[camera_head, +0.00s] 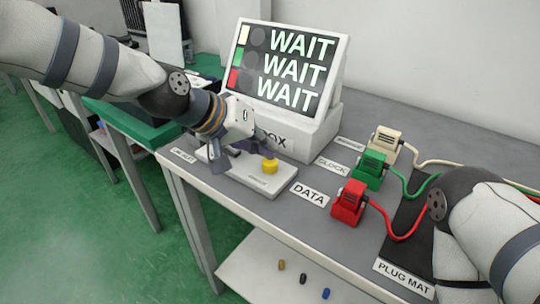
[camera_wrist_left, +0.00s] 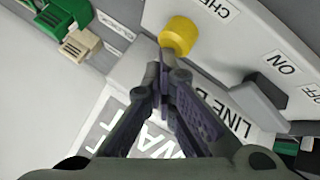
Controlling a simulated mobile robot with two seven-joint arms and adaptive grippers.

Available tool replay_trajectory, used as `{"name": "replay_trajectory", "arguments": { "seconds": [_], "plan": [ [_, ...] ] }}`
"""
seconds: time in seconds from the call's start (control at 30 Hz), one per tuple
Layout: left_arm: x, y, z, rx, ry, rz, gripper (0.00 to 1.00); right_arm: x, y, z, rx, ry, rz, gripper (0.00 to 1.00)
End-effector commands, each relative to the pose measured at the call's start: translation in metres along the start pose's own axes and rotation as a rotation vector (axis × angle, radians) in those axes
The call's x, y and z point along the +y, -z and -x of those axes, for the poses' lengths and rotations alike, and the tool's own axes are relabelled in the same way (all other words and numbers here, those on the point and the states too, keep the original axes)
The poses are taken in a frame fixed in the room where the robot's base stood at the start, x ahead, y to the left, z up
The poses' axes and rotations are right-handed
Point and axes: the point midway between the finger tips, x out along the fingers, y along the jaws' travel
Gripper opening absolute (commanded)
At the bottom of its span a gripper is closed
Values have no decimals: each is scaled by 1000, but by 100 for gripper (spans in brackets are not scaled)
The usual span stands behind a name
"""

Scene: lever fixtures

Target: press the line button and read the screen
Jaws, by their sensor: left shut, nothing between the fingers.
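The line box (camera_head: 310,135) stands on the table with a tilted screen (camera_head: 280,65). The screen reads WAIT on three rows, beside beige, green and red swatches and dark grey discs. The yellow button (camera_head: 269,167) sits on the light panel (camera_head: 262,187) in front of the box; it also shows in the left wrist view (camera_wrist_left: 180,34). My left gripper (camera_head: 264,151) is shut and empty, its fingertips (camera_wrist_left: 167,58) close to the button; whether they touch it I cannot tell. My right arm shows at the right, its gripper out of frame.
A dark switch (camera_wrist_left: 262,97) with ON and OFF labels is beside the button. Beige (camera_head: 385,143), green (camera_head: 369,170) and red (camera_head: 348,202) plugs with cables stand to the right, by a black plug mat (camera_head: 400,238). Several small pegs lie on the lower shelf (camera_head: 262,262).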

Motion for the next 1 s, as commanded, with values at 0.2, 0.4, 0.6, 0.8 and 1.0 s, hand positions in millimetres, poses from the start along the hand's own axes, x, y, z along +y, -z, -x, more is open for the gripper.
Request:
{"name": "replay_trajectory", "arguments": {
  "seconds": [0.2,0.4,0.6,0.8,1.0],
  "plan": [
    [6,6,8,1,0,-2,0,0,3,8,19,1,0,46],
    [12,11,16,2,0,-3,0,0,6,14,35,1,0,46],
    [10,10,14,-1,0,0,0,0,6,13,32,1,0,46],
    [14,14,19,3,0,-2,0,0,7,17,43,2,0,46],
    [26,25,35,7,0,-4,0,-1,13,29,76,3,0,46]
  ]
}}
